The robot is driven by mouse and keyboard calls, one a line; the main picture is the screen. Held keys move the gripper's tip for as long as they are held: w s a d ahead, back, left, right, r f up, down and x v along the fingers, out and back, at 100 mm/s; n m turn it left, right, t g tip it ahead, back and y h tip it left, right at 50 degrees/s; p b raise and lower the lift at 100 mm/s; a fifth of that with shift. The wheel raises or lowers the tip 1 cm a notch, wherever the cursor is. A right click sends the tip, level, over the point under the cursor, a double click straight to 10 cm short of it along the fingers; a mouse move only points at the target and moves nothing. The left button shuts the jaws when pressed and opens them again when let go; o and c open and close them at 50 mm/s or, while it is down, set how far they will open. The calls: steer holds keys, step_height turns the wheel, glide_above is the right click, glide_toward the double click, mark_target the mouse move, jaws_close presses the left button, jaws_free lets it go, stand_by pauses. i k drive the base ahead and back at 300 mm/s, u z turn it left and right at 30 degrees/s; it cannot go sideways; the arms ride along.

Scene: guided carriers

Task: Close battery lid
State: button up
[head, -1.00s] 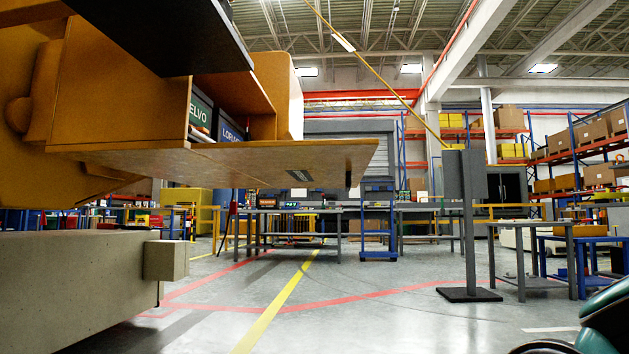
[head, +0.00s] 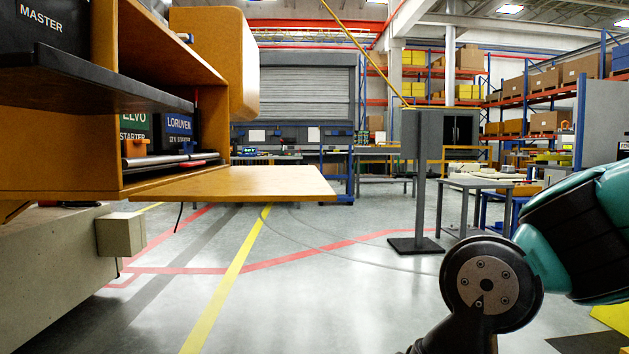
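The battery lid (head: 240,184) is an orange-yellow flap on the left, swung out and lying about level from the lower edge of the battery compartment (head: 110,178). The compartment is open. Inside it stand a green battery labelled ELVO STARTER (head: 134,132) and a blue one labelled LORUVEN (head: 178,128). A black battery marked MASTER (head: 55,22) is on the dark shelf above. My teal and black arm is at the lower right, well apart from the lid. My gripper does not show.
A grey post with a box (head: 423,150) stands on a dark base right of the lid. Workbenches (head: 480,186) and loaded racks (head: 535,95) are behind. The floor (head: 310,290) between carrier and arm is clear, with yellow and red lines.

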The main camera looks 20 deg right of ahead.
mark_target(254, 183)
steer(key=z, duration=0.45)
steer(key=i, duration=0.95)
steer(key=z, duration=0.3)
